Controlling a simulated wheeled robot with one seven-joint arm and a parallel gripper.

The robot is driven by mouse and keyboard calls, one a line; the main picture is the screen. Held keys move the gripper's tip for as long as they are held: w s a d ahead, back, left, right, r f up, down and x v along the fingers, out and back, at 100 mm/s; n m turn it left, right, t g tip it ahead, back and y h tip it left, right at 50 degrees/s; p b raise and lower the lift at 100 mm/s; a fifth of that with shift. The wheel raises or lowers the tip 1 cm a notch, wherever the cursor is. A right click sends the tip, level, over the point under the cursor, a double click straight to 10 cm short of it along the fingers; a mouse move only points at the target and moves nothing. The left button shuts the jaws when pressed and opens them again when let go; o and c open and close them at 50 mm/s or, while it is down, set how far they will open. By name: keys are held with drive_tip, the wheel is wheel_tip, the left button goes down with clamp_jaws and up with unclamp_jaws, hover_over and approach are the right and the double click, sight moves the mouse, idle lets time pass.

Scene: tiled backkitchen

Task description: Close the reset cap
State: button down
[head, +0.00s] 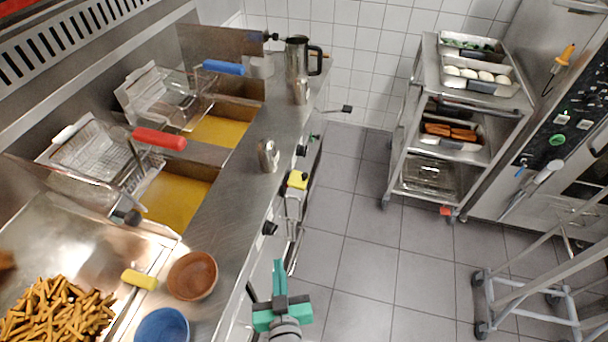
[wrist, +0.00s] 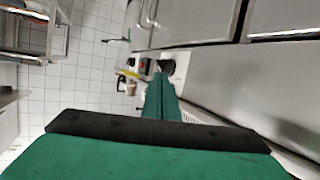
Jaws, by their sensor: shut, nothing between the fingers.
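A yellow flap (head: 298,180), which looks like the reset cap, is on the front panel of the fryer counter in the head view. In the wrist view the yellow flap (wrist: 128,74) juts out from the panel beside a red switch (wrist: 146,65) and a black knob (wrist: 167,67); it looks raised, but its exact angle is hard to tell. My gripper (head: 279,266) is in front of the counter, nearer than the flap and apart from it. Its green fingers (wrist: 161,85) are shut and empty, pointing along the panel. They hide part of the panel in the wrist view.
The fryer counter (head: 245,170) runs along the left, with black knobs and a rail on its front. A steel jug (head: 297,62) stands at its far end. A tray trolley (head: 396,150) stands at the back right. The tiled floor (head: 365,255) between is clear.

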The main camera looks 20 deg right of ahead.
drive_tip(key=w+d+r+m+h, duration=0.3)
drive_tip(key=w+d+r, duration=0.25)
drive_tip(key=w, duration=0.35)
wheel_tip(320, 180, up, 6)
drive_tip(key=m+g+h, duration=0.2)
drive_tip(key=m, duration=0.1)
hover_over(305, 176)
drive_tip(key=s, duration=0.2)
drive_tip(key=shift+w+a+f, duration=0.15)
drive_tip(key=shift+a+f, duration=0.05)
drive_tip(key=shift+a, duration=0.05)
wheel_tip(305, 176, down, 3)
drive_tip(key=shift+w+a+f, duration=0.1)
drive_tip(key=shift+a, duration=0.05)
drive_tip(key=shift+a+f, duration=0.1)
drive_tip(key=shift+f, duration=0.35)
drive_tip(key=shift+d+f+m, duration=0.2)
drive_tip(key=shift+m, duration=0.3)
